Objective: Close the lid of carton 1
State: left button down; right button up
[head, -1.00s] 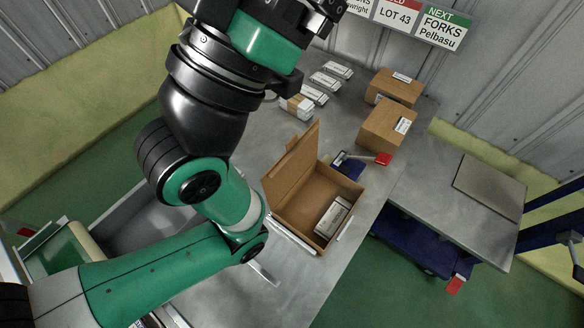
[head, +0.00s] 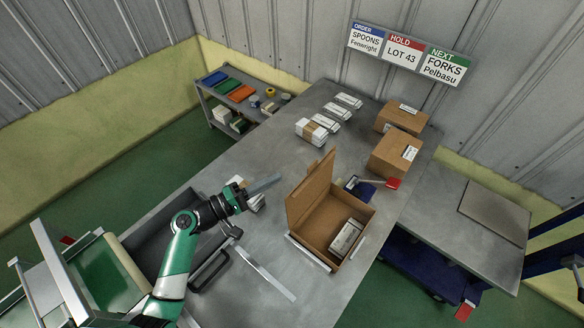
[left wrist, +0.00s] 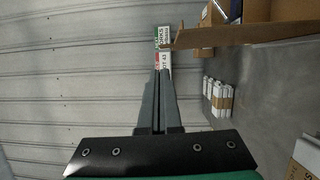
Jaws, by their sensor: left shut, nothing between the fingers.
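The open brown carton (head: 318,232) stands on the grey bench in the head view. Its lid (head: 311,190) stands up along the left side, tilted slightly outward. A white packet (head: 345,238) lies inside, toward the right. My left gripper (head: 278,178) is shut and empty, left of the lid and apart from it, its fingers pointing toward the lid's upper part. In the left wrist view, the shut fingers (left wrist: 160,78) point up the picture, with a brown cardboard panel (left wrist: 240,32) ahead and to their right. My right gripper is in neither view.
Two closed cartons (head: 396,152) stand behind the open one. A blue object with a red end (head: 393,183) lies close to its right rear. Several white packets (head: 338,111) lie at the back. A dark tray (head: 190,225) is at the left. The bench's front middle is mostly clear.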

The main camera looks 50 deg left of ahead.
pick_arm(q)
jog(key=s+a+f+n+y, duration=0.1)
jog(key=s+a+n+y, duration=0.1)
jog(key=a, duration=0.1)
jog(key=w+d, duration=0.4)
jog(key=w, duration=0.6)
jog(key=shift+w+d+r+m+p, duration=0.2)
jog(key=shift+w+d+m+p, duration=0.1)
jog(key=shift+w+d+p, duration=0.05)
